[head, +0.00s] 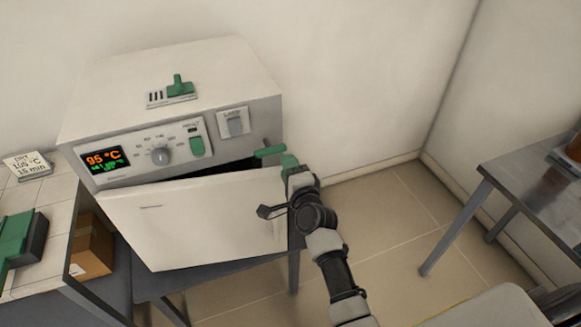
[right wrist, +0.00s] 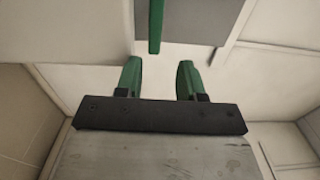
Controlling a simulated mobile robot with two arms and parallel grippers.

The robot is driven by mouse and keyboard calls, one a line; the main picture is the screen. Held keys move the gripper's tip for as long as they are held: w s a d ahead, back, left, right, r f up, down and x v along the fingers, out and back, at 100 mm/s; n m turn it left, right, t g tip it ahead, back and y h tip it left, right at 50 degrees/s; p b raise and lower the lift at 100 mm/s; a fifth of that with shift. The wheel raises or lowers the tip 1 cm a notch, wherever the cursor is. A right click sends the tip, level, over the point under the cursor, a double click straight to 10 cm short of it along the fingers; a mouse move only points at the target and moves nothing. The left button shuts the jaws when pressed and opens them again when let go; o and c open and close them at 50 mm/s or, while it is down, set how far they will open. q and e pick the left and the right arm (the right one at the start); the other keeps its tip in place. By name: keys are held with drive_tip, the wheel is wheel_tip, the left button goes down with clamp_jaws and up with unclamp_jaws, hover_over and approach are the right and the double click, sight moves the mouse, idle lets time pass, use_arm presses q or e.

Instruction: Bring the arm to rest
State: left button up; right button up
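My right arm reaches up from the bottom of the head view to the right edge of the furnace door. Its gripper (head: 287,162) is beside a green handle (head: 270,151) there. In the right wrist view, the two green fingers (right wrist: 158,76) stand apart with nothing between them. A green bar (right wrist: 155,25), which looks like the handle, lies beyond the fingertips. The white furnace (head: 170,85) has its door (head: 195,220) slightly open, with a dark gap along the top. My left gripper is not in view.
The furnace display (head: 105,160) reads 95 °C. A sign (head: 28,165) and a green and dark object (head: 20,240) are on the left tiled table, with a cardboard box (head: 92,245) beside it. A metal table (head: 525,170) stands right. Open floor (head: 385,215) lies between.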

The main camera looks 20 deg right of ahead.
drive_tip(key=s+d+f+n+g+p, duration=0.15)
drive_tip(key=s+n+g, duration=0.7)
drive_tip(key=s, duration=0.85)
drive_tip(key=s+d+f+n+g, duration=0.1)
drive_tip(key=s+f+n+g, duration=0.35)
drive_tip(key=s+n, duration=0.95)
drive_tip(key=s+f+m+g+b, duration=0.1)
drive_tip(key=s+f+g, duration=0.1)
drive_tip(key=f, duration=1.2)
drive_tip(key=s+f+m+g+b, duration=0.1)
drive_tip(key=s+f+m+b, duration=0.1)
drive_tip(key=f, duration=1.2)
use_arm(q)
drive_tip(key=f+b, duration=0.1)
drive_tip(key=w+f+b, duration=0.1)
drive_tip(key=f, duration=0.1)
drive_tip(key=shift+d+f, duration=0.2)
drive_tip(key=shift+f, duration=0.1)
use_arm(e)
drive_tip(key=s+d+f+g, duration=0.1)
drive_tip(key=s+d+f, duration=0.2)
drive_tip(key=s+f, duration=1.3)
wheel_tip(320, 180, down, 2)
drive_tip(key=shift+f+h, duration=0.1)
drive_tip(key=shift+h, duration=0.2)
